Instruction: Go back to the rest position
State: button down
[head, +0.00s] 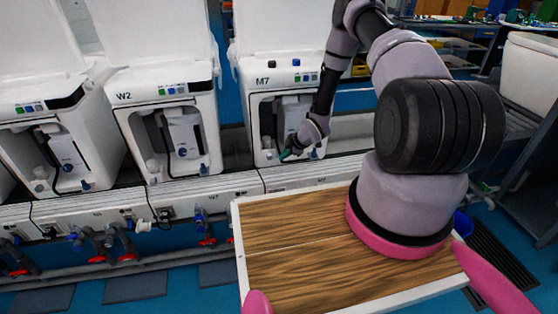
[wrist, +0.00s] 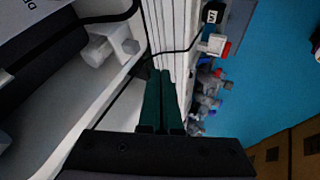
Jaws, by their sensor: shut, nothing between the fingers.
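My gripper (head: 287,155) is at the front of the white M7 unit (head: 250,65), low by the lower edge of its open bay. My arm reaches out from the right side of the head view and bends down to it. In the wrist view, the two dark green fingers (wrist: 160,75) lie together with nothing visible between them. A white fitting (wrist: 110,45) sits inside the bay to the left of the fingers, apart from them.
The W2 unit (head: 125,85) and another white unit stand to the left. A wood-topped tray (head: 285,270) with a white rim is in front of me. Pipes with red and blue valves (head: 97,258) run below the units. Blue floor shows behind them.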

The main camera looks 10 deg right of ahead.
jog(key=w+d+r+m+h, duration=0.1)
jog(key=w+d+r+m, duration=0.15)
jog(key=r, duration=0.85)
jog(key=w+d+r+m+h, duration=0.1)
jog(key=d+r+m+h, duration=0.15)
jog(key=r, duration=0.75)
jog(key=s+d+r+m+h, duration=0.1)
jog(key=s+d+r+m, duration=0.15)
jog(key=r, duration=0.75)
jog(key=s+d+r+m, duration=0.1)
jog(key=s+r+m, duration=0.25)
jog(key=r, duration=0.75)
jog(key=s+a+r+m+t, duration=0.15)
jog(key=s+r+m, duration=0.35)
jog(key=s+r, duration=0.95)
jog(key=s+a+r+m+y, duration=0.1)
jog(key=s+a+r+m, duration=0.1)
jog(key=s, duration=0.6)
jog(key=s+a+r+m+y, duration=0.1)
jog(key=s+a+r+m, duration=0.1)
jog(key=s, duration=0.5)
jog(key=shift+s+a+r+m, duration=0.25)
jog(key=shift+s+m, duration=0.15)
jog(key=shift+m, duration=0.1)
